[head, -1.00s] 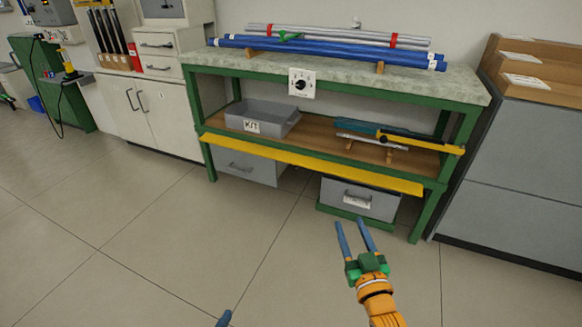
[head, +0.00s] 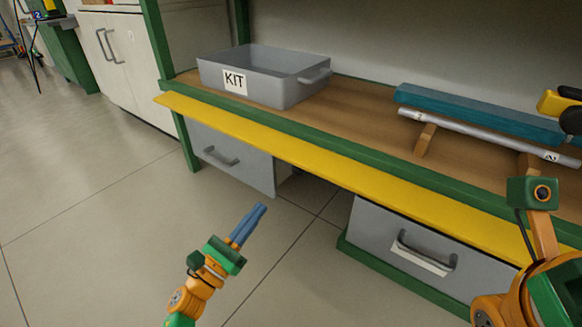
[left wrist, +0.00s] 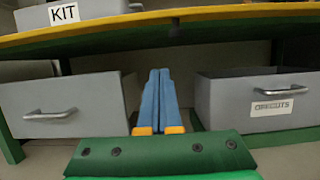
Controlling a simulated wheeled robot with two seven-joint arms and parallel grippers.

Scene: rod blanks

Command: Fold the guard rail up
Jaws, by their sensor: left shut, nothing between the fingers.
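The guard rail (head: 330,168) is a long yellow strip along the front of the green bench's lower shelf (head: 360,110). It is down, its broad face sloping outward below the shelf edge. Its underside edge also crosses the top of the left wrist view (left wrist: 215,13). My left gripper (head: 262,206) is shut and empty, with blue fingers together, in front of and below the rail, apart from it. The fingers (left wrist: 160,72) also show in the left wrist view, below the rail. My right arm shows at the lower right; its fingers are out of view.
A grey KIT bin (head: 290,92) stands on the shelf behind the rail. A teal bar (head: 480,112) and a silver rod (head: 485,137) lie further right. Below are two grey drawers, left (head: 235,171) and right (head: 385,225), with a gap between. Floor at left is clear.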

